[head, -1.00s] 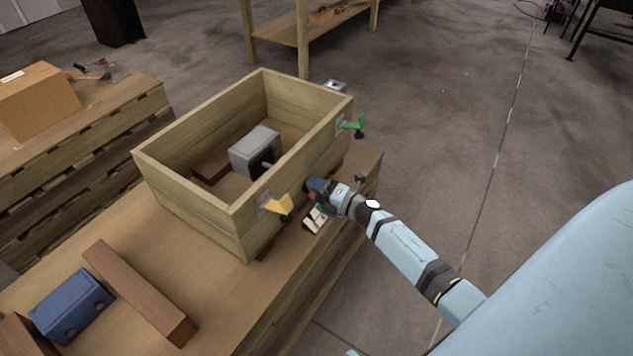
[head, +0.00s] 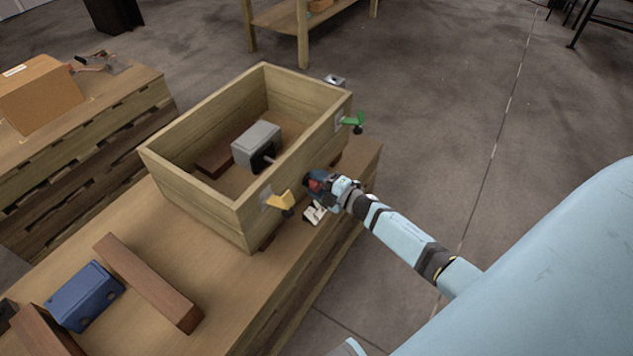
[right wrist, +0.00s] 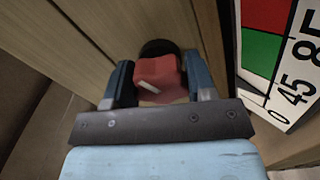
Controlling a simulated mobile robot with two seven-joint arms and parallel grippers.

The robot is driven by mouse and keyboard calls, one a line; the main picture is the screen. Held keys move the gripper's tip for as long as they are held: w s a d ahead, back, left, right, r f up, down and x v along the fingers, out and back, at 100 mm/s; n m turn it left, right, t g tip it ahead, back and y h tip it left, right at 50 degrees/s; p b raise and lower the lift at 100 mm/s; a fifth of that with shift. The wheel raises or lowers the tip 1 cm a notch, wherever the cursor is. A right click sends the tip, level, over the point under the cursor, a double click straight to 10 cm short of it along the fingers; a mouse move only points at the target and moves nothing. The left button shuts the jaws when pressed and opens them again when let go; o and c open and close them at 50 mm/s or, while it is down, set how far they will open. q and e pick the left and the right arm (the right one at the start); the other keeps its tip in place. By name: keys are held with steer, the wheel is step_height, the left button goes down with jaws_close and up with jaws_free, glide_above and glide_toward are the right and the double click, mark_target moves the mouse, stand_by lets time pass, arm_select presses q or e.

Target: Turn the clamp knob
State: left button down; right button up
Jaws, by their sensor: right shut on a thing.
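The clamp knob is a red block with a white mark on its face, on a dark round base against the wooden box wall; it shows in the right wrist view (right wrist: 160,82). My right gripper (right wrist: 159,84) is shut on it, one finger on each side. In the head view my right gripper (head: 316,183) is at the outer right side of the box, and a bit of red shows there. A dial plate (right wrist: 278,55) with green and red fields and the numbers 0, 45 and 85 is beside the knob. My left gripper is out of view.
The open wooden box (head: 190,205) holds a grey device (head: 256,144). A yellow lever (head: 280,200) and a green lever (head: 352,119) stick out on either side of my gripper. A blue block (head: 84,296) and brown bars (head: 150,282) lie on the bench.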

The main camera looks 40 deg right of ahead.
steer(key=o, duration=0.9)
steer(key=p+v, duration=0.1)
steer(key=v, duration=1.3)
steer(key=shift+w, duration=0.1)
